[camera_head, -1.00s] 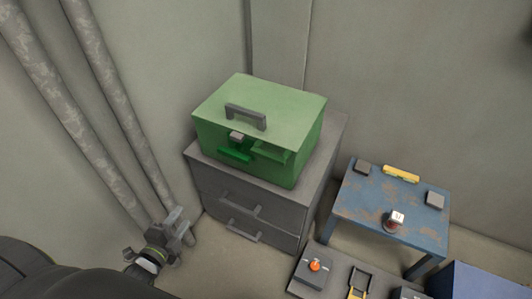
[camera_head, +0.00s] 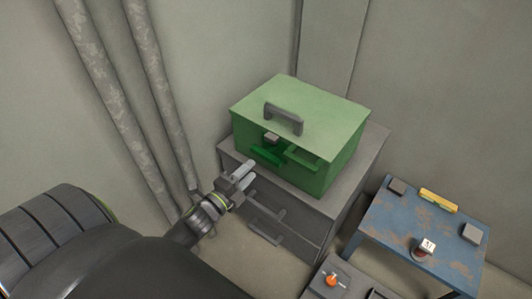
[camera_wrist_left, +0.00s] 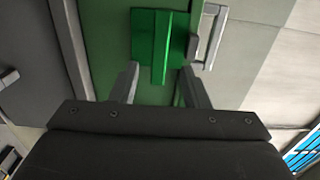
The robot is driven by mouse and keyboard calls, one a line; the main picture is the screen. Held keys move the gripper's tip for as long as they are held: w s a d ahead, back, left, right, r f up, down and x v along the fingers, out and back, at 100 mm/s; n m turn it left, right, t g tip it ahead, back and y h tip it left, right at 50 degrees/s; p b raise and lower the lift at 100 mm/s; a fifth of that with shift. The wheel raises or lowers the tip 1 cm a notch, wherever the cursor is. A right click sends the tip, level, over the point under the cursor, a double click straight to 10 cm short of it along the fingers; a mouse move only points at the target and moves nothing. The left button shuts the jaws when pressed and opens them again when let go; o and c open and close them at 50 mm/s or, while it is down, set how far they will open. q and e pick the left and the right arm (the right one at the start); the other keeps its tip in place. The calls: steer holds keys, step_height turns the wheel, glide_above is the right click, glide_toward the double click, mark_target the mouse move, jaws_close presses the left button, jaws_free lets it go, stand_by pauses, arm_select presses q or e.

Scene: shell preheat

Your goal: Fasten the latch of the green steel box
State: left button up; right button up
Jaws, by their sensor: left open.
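The green steel box (camera_head: 300,135) stands on a grey drawer cabinet, its lid down and a grey carrying handle (camera_head: 284,118) on top. A small grey catch (camera_head: 271,138) sits at the lid's front edge. Below it a brighter green latch flap (camera_head: 266,154) sticks out from the front, apart from the catch. My left gripper (camera_head: 246,173) is open and empty, in front of and below the flap. In the left wrist view the ridged flap (camera_wrist_left: 147,35) lies ahead, between the lines of my open fingers (camera_wrist_left: 159,76). My right gripper is not in view.
The grey cabinet (camera_head: 345,182) has protruding drawer handles (camera_head: 265,232) close to my left gripper. Pipes (camera_head: 160,90) run up the wall at left. A blue table (camera_head: 400,232) with small objects stands at right. A grey unit with an orange knob (camera_head: 331,280) is at the bottom.

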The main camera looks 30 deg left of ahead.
mark_target(264, 158)
arm_select(q)
steer(key=w, duration=0.5)
steer(key=w+p, duration=0.1)
steer(key=w, duration=0.2)
steer(key=shift+w+d, duration=0.35)
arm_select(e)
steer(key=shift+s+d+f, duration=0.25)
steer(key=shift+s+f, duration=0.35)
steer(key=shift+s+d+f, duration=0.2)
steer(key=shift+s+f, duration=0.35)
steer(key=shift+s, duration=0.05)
arm_select(q)
jaws_close()
